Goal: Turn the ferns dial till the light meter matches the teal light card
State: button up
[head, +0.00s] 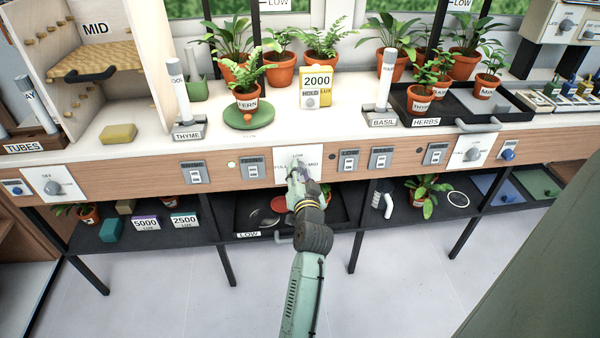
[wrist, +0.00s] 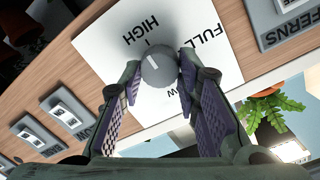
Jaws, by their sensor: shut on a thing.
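The ferns dial (wrist: 158,66) is a grey knob on a white plate (wrist: 110,40) marked HIGH and FULL, with other lettering partly hidden. My gripper (wrist: 156,84) is shut on the knob, a finger on each side; I cannot tell exactly which mark the knob points to. In the head view my gripper (head: 297,180) covers much of the plate. The yellow-topped light meter (head: 316,88) stands on the bench and reads 2000 lux. The teal light card (head: 184,220) on the lower shelf reads 2500 lux. A fern (head: 247,92) stands on a green round stand.
A FERNS label (wrist: 290,22) sits beside the dial plate. Switch plates (head: 252,167) line the wooden front, with another dial at left (head: 54,187) and right (head: 473,153). A purple-topped 5000 card (head: 145,223) is left of the teal one. A black tray (head: 245,222) lies below.

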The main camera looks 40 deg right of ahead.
dwell(0.5)
jog(key=o, duration=1.2)
jog(key=shift+c, duration=0.2)
jog(key=v, duration=1.2)
